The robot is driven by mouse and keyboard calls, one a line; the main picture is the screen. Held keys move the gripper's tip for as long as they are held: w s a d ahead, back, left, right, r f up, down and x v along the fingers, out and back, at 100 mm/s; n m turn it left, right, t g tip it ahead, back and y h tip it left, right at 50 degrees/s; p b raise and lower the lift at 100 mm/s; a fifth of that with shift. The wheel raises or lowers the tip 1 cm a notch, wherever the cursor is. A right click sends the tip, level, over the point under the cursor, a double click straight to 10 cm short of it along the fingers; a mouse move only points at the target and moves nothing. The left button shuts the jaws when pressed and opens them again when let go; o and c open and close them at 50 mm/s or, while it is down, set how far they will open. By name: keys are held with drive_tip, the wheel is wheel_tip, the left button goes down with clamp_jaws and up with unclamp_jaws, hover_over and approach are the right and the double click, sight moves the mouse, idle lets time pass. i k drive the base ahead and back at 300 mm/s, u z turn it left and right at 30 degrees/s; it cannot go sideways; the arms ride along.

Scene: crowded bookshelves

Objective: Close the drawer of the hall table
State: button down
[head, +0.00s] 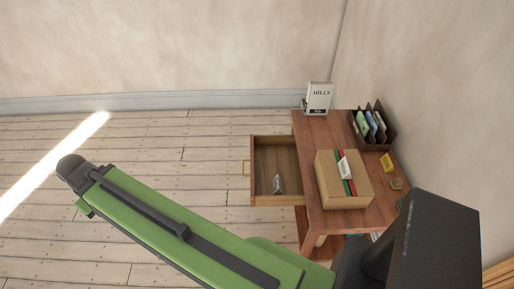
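The hall table (312,203) is a reddish-brown wooden table against the right wall. Its drawer (254,190) is pulled well out from the table's left side, so its inside shows. A brass-coloured handle (246,168) is on the drawer's left-facing front. A small pale item (278,185) is inside the drawer, near the front-right of its floor. My green arm crosses the lower part of the head view, below and left of the drawer. I cannot make out my gripper's fingers in this view.
On the table are a brown box with red and green bands (328,180), a white HILLS book (319,98), a dark file rack (386,137) and a yellow item (387,162). The plank floor (190,140) left of the drawer is clear.

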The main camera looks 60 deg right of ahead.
sight(271, 156)
drive_tip(key=z, duration=0.4)
drive_tip(key=i, duration=1)
drive_tip(key=u, duration=0.1)
